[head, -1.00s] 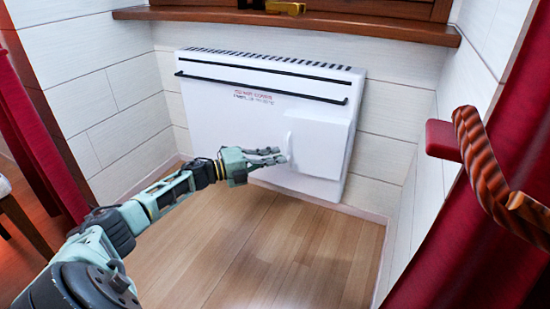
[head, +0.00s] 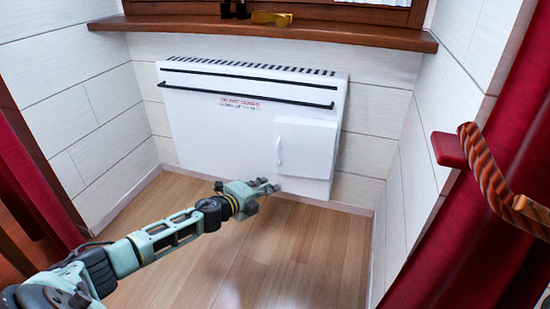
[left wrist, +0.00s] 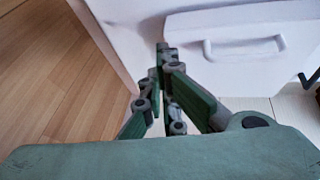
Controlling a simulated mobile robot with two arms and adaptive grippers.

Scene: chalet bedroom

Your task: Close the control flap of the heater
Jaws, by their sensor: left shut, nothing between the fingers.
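The white heater (head: 215,125) hangs on the wall below the window sill. Its control flap (head: 308,148) is the square panel at the lower right of the front, with a handle (head: 278,151) on its left side. The flap looks flat against the heater front; I cannot tell whether a small gap is left. The left wrist view also shows the flap (left wrist: 240,65) and its handle (left wrist: 245,48). My left gripper (head: 268,186) is shut and empty, just below and left of the flap. Its fingertips (left wrist: 165,50) appear beside the flap in the left wrist view.
A wooden sill (head: 270,32) runs above the heater. Black rails (head: 250,84) cross the heater's upper front. A red curtain (head: 465,195) and a twisted rope-like tieback (head: 490,180) stand at the right. The wooden floor (head: 250,255) below the heater is clear.

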